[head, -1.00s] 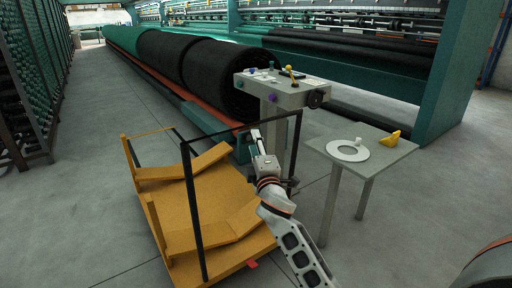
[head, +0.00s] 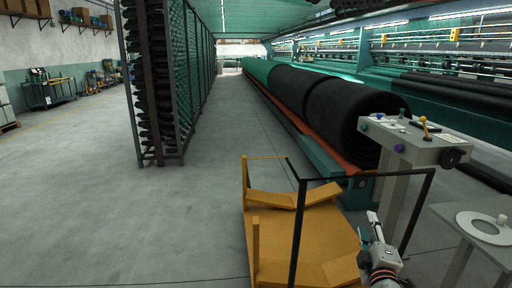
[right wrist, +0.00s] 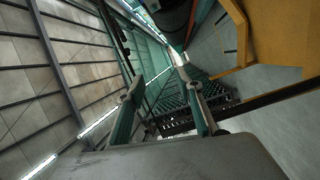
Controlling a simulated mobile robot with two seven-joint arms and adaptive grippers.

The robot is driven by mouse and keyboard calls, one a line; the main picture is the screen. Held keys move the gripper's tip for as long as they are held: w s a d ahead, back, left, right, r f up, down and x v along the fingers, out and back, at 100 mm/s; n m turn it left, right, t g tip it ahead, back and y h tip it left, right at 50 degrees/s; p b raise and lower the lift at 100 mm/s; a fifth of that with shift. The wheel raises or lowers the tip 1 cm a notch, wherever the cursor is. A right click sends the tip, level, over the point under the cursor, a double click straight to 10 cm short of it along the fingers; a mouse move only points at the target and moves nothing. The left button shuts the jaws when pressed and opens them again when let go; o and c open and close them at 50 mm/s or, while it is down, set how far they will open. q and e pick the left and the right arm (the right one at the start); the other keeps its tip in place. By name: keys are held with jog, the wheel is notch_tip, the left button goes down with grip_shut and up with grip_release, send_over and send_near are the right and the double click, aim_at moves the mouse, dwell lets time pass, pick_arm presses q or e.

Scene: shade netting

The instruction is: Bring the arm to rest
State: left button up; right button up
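My right arm comes in at the bottom right of the head view. Its gripper (head: 370,226) is in front of the control stand and beside the yellow cart, holding nothing that I can see. In the right wrist view its two fingers (right wrist: 163,100) stand apart with nothing between them. My left arm and gripper are not in view.
A yellow cart (head: 322,232) with a black frame stands close to the right arm. A grey control stand (head: 412,150) and a small table (head: 448,213) with a white ring (head: 484,228) are on the right. Black rolls (head: 340,108) lie behind.

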pick_arm(q)
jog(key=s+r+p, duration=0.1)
jog(key=p, duration=0.2)
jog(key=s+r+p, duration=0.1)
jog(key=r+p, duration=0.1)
jog(key=p, duration=0.2)
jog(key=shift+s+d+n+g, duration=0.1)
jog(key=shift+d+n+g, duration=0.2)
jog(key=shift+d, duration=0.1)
pick_arm(e)
jog(key=s+a+f+m+g+y, duration=0.2)
jog(key=s+a+f, duration=0.3)
jog(key=s+f, duration=0.3)
jog(key=s+a+f+m+g+y, duration=0.2)
jog(key=s+a+f, duration=0.3)
jog(key=s, duration=1.2)
jog(key=s+a+f+m+g+y, duration=0.2)
jog(key=s+a+f+m+g, duration=0.1)
jog(key=s+f, duration=0.7)
jog(key=s+a+m, duration=0.1)
jog(key=s+a, duration=0.1)
jog(key=shift+s+f+g+y, duration=0.3)
jog(key=shift+f+y, duration=0.1)
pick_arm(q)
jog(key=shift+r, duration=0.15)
